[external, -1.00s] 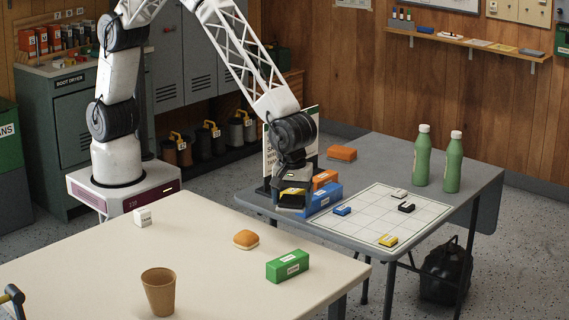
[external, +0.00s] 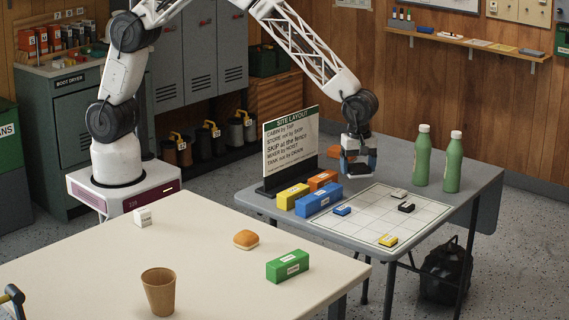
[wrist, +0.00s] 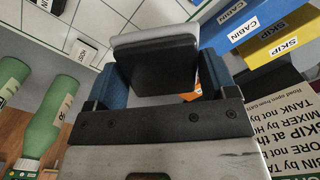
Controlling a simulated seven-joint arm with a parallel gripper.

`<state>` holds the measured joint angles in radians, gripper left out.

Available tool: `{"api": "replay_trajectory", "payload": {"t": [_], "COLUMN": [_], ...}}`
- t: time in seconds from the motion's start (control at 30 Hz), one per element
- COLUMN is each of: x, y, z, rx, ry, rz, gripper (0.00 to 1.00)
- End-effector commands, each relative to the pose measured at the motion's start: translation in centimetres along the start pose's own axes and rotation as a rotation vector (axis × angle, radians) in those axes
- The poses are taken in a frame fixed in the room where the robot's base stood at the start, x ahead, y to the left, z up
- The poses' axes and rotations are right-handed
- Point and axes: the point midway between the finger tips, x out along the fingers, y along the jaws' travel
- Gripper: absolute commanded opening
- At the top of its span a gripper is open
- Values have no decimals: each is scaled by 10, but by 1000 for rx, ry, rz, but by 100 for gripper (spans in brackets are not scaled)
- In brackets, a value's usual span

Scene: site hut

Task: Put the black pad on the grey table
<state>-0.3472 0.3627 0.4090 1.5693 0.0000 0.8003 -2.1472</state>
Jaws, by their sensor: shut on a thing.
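My gripper (external: 355,168) is above the grey table (external: 390,158), behind the white grid sheet and left of the green bottles. In the wrist view its blue fingers (wrist: 160,85) are shut on the black pad (wrist: 155,68), a dark flat-sided piece with a grey edge. In the external view the pad is mostly hidden by the gripper and too small to make out clearly. I cannot tell how far it is above the tabletop.
A yellow block (external: 292,195), a blue block (external: 318,200) and an orange block (external: 322,180) stand before the sign (external: 291,143). The grid sheet (external: 372,218) carries several small pieces. Two green bottles (external: 422,155) (external: 453,163) stand at right. Bare table lies around the bottles.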

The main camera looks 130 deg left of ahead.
Motion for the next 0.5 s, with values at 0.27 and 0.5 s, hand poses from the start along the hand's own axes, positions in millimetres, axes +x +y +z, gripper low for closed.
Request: {"api": "replay_trajectory", "payload": {"t": [0.27,0.5], "x": [0,0], "y": [56,99], "z": [-66,-128], "rx": [-121,-224], "ry": [0,0], "rz": [0,0], "gripper": [53,53]}}
